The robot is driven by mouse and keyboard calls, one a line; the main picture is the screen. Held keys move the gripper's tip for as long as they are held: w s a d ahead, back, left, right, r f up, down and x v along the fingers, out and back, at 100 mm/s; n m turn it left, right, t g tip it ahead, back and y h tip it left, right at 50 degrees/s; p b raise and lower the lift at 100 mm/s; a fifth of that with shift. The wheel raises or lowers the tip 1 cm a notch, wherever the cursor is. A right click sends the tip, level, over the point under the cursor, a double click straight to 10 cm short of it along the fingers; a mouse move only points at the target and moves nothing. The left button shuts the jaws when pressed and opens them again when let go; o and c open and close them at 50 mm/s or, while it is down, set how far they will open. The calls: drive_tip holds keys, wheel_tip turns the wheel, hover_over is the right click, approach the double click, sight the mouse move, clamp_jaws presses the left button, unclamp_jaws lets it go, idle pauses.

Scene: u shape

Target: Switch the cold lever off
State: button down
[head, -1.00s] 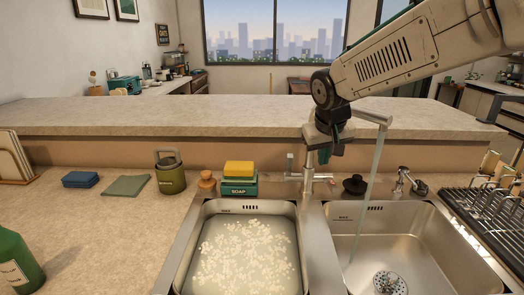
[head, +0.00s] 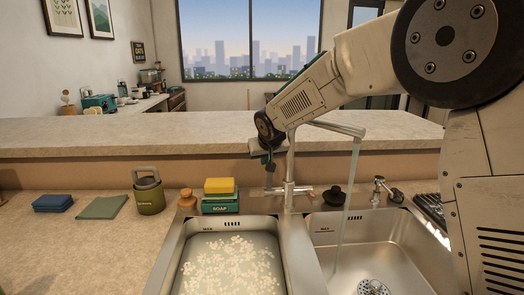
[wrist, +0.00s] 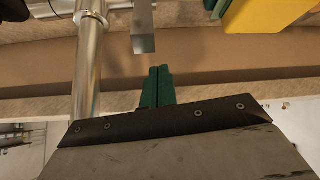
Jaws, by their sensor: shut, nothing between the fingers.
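The metal faucet (head: 289,170) stands behind the two sinks, and water runs from its spout into the right basin. A grey lever (head: 268,181) is on its left side, and another lever with a reddish tip (head: 308,190) is on its right. I cannot read which is cold. My gripper (head: 270,166) is shut and empty, just above or behind the left lever; contact cannot be told. In the wrist view its green fingers (wrist: 157,86) are together, close to the grey lever (wrist: 143,28), with the faucet column (wrist: 89,60) to the left.
A green soap box (head: 220,204) with a yellow sponge (head: 219,186) stands left of the faucet, beside a small brown-topped item (head: 187,197). A black knob (head: 334,195) and a soap pump (head: 380,190) are to the right. The left basin (head: 178,250) holds foamy water.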

drive_tip(key=shift+s+d+r, duration=0.1)
drive_tip(key=shift+s+d, duration=0.1)
drive_tip(key=shift+s, duration=0.65)
drive_tip(key=shift+s+d+f, duration=0.15)
drive_tip(key=shift+s+f, duration=0.15)
drive_tip(key=shift+s, duration=0.35)
